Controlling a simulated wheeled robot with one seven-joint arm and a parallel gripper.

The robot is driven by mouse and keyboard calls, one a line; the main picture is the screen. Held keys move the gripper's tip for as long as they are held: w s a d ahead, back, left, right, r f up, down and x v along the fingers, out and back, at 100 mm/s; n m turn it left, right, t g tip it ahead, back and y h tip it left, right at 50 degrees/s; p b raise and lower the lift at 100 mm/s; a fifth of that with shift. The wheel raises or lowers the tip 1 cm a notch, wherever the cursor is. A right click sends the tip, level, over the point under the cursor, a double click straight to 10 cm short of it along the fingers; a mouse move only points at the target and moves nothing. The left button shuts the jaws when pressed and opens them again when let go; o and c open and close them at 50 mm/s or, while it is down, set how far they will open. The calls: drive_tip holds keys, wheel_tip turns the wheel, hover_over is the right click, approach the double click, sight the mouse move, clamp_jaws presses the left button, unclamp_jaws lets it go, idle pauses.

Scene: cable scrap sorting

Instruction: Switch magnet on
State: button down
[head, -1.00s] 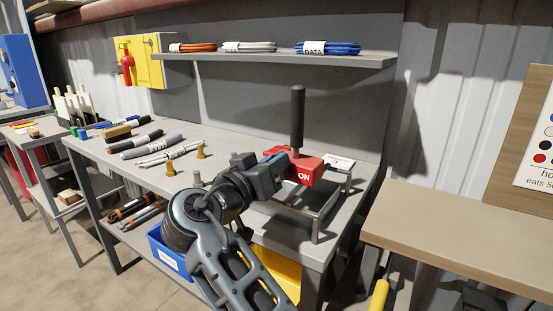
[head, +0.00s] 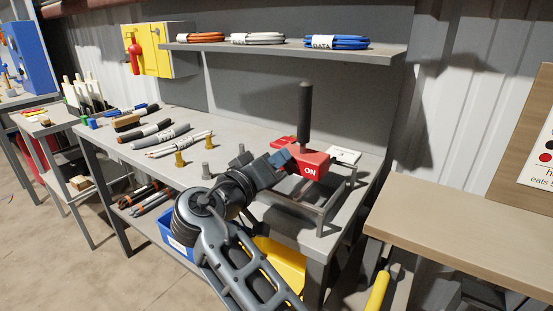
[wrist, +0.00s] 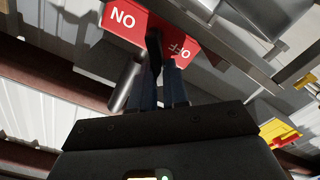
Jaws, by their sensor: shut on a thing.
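A red switch box (head: 311,168) with a white ON label stands on a grey metal frame (head: 325,209) at the right end of the grey workbench. Its black-handled lever (head: 305,108) stands about upright. My gripper (head: 284,158) reaches in from the left, low at the lever by the box. In the wrist view the picture is upside down: the red box (wrist: 127,20) shows ON and OFF faces, and the blue fingers of my gripper (wrist: 162,72) are shut on the dark lever stalk (wrist: 154,48). I cannot tell which side the lever leans to.
Grey and brass posts (head: 181,159) and several cables (head: 170,135) lie left on the bench (head: 225,146). A shelf (head: 290,50) with coiled cables hangs above. A blue bin (head: 173,237) and yellow bin (head: 283,262) sit below. A wooden-topped table (head: 460,215) is at right.

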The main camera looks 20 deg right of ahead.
drive_tip(key=c, duration=1.1)
unclamp_jaws()
drive_tip(key=shift+v, duration=3.95)
